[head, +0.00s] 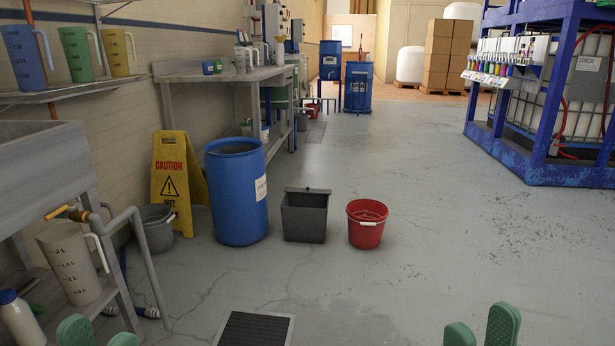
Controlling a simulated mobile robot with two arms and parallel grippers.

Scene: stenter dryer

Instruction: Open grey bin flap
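The grey bin (304,222) stands upright on the floor near the middle of the head view, between a blue drum and a red bucket. A thin dark strip runs along its top back edge. My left gripper (100,336) shows two green fingertips apart at the bottom left. My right gripper (481,332) shows two green fingertips apart at the bottom right. Both look empty, and both are well nearer to me than the bin, not touching it.
A blue drum (237,195) stands close left of the bin, and a red bucket (366,226) close right. A yellow caution sign (177,172) and grey bucket (155,230) stand further left. A floor grate (256,329) lies in front. The floor to the right is clear.

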